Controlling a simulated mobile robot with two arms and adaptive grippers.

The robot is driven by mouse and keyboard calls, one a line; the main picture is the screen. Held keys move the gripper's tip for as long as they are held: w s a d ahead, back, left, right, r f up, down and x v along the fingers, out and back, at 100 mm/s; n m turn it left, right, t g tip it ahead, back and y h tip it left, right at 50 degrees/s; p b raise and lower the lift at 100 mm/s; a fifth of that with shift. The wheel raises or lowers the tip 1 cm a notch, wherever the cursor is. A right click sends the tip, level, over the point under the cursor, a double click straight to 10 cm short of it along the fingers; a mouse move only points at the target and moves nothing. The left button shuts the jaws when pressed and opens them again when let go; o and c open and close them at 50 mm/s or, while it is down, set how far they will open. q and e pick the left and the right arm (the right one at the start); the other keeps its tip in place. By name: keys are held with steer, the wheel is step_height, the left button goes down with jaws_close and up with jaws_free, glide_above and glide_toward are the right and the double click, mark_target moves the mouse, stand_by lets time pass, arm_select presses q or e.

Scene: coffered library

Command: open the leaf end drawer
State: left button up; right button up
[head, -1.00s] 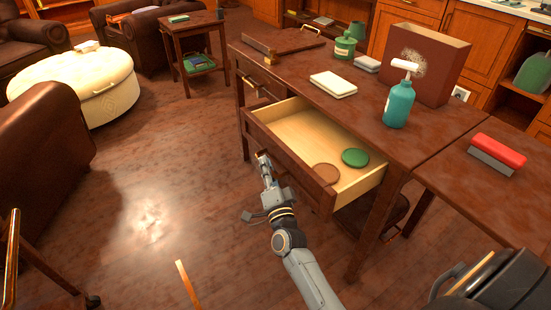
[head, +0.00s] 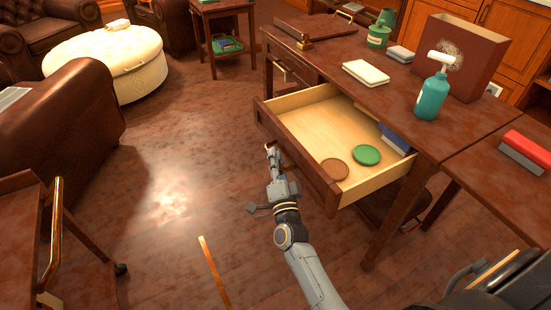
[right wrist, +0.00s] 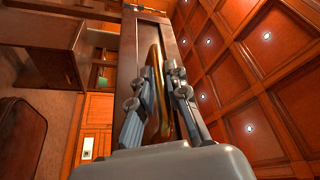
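The desk drawer (head: 268,118) stands open, pulled out from the long side of the dark wooden desk (head: 340,92). In it are a brown disc (head: 334,169), a green disc (head: 367,155) and a blue book-like thing (head: 396,140). My right gripper (head: 273,158) is at the drawer's front face. In the right wrist view its fingers (right wrist: 161,82) lie on both sides of the brass handle (right wrist: 155,100), closed on it. In the head view the handle is hidden by the gripper. My left gripper is not in view.
A second drawer (head: 282,72) farther along the desk is shut. A teal pump bottle (head: 432,97), a box (head: 466,58) and a white book (head: 365,73) stand on the desktop. A wooden cart (head: 35,240) stands at lower left. The floor left of my arm is mostly clear.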

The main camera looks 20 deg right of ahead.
steer(key=shift+o, duration=1.2)
steer(key=v, duration=1.2)
